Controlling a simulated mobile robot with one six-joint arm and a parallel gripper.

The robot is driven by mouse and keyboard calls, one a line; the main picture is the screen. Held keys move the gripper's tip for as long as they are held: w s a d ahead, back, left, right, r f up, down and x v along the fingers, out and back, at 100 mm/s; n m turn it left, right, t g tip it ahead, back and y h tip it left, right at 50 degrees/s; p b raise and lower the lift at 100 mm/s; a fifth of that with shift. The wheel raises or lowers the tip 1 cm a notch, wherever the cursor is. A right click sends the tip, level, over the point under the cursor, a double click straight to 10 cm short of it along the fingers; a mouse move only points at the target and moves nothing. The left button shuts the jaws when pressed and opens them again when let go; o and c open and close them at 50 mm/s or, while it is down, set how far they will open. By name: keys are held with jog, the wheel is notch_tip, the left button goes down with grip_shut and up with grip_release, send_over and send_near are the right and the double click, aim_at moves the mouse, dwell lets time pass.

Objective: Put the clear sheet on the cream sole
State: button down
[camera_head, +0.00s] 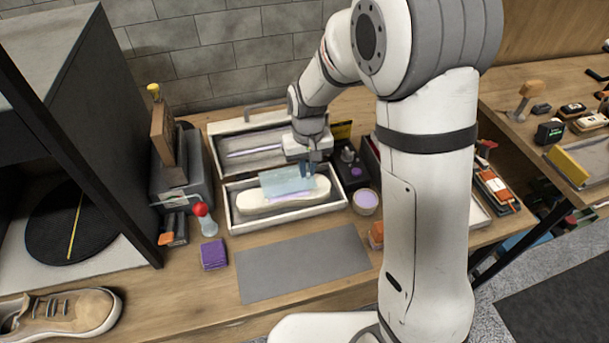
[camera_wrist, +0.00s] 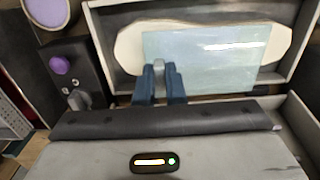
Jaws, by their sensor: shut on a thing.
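The cream sole (camera_head: 255,205) lies in the front compartment of a white tray (camera_head: 284,219); in the wrist view the sole (camera_wrist: 129,45) shows at both ends of the sheet. The clear sheet (camera_head: 286,181) is a pale blue, see-through rectangle over the middle of the sole. My gripper (camera_head: 309,168) is above the right part of the tray. In the wrist view its dark blue fingers (camera_wrist: 160,85) are shut on the sheet's near edge (camera_wrist: 215,55). I cannot tell whether the sheet touches the sole. A purple patch shows beneath the sheet in the head view.
A dark control box with a purple knob (camera_wrist: 60,65) and a round lilac jar (camera_head: 365,200) stand right of the tray. A grey mat (camera_head: 300,263) lies bare in front. A purple sponge (camera_head: 213,254) and a red-topped bottle (camera_head: 204,219) stand left.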

aim_at(307, 178)
jog(key=shift+s+f, duration=0.15)
jog(key=shift+f, duration=1.75)
jog(key=shift+f, duration=0.2)
jog(key=c, duration=1.5)
grip_release()
jog(key=shift+r, duration=0.1)
notch_tip(307, 178, up, 12)
jog(key=shift+f+b, duration=0.25)
jog(key=shift+b, duration=0.25)
jog(key=shift+r, duration=0.5)
jog(key=s+d+r+m+t, duration=0.1)
jog(key=s+d+r, duration=0.2)
jog(key=s+d, duration=0.4)
jog(key=s+d+r+m+t, duration=0.2)
jog(key=s+d, duration=0.5)
jog(key=s, duration=0.5)
jog(key=shift+s+d+r, duration=0.2)
jog(key=shift+r, duration=0.35)
